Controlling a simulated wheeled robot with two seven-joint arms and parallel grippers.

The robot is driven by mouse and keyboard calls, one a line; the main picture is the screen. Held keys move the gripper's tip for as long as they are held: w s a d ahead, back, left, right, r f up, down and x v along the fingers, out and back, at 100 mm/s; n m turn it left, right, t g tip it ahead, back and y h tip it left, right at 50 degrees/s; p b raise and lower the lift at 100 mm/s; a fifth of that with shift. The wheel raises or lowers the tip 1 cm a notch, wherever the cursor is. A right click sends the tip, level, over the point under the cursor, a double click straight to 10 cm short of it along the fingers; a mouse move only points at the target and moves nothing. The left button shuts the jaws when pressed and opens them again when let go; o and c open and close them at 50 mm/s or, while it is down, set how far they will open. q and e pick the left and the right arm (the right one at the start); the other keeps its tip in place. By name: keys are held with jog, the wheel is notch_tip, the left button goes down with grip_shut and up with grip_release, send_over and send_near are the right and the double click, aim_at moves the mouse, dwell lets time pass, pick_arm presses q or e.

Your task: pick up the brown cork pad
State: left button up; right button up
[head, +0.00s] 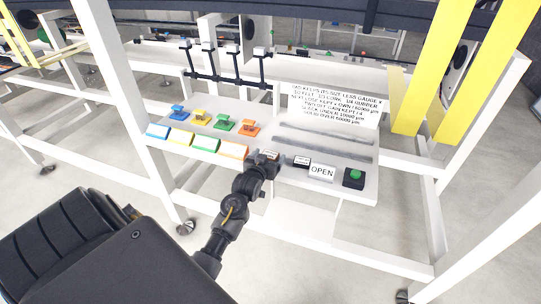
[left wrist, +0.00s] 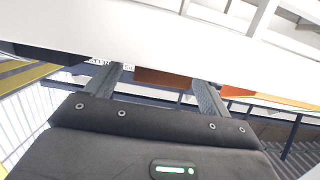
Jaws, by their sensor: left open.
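My left gripper (head: 262,160) is at the front edge of the white panel, beside the orange plate. In the left wrist view its two dark fingers (left wrist: 160,88) stand apart. A brown piece (left wrist: 165,77) shows between them, partly hidden under the white edge; its colour fits the cork pad, but I cannot tell whether the fingers touch it. I cannot make out the cork pad in the head view, where my gripper covers that spot. My right gripper is not in view.
The white panel (head: 330,187) carries blue, yellow, green and orange (head: 250,127) clamp-like parts, sloped coloured plates, an OPEN sign (head: 321,172) and a green button (head: 354,175). A text sign (head: 335,103) stands behind. White frame posts and yellow uprights (head: 425,70) surround it.

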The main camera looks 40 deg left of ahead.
pick_arm(q)
jog(key=c, duration=1.1)
jog(key=shift+r, duration=0.5)
jog(key=s+a+r, duration=0.3)
jog(key=r, duration=0.1)
jog(key=s+a+r, duration=0.3)
jog(key=s+r, duration=0.1)
jog(key=s+a+r+b, duration=0.1)
jog(key=s+a+r, duration=0.2)
jog(key=r, duration=0.1)
jog(key=shift+s+a, duration=0.15)
jog(key=shift+s, duration=0.1)
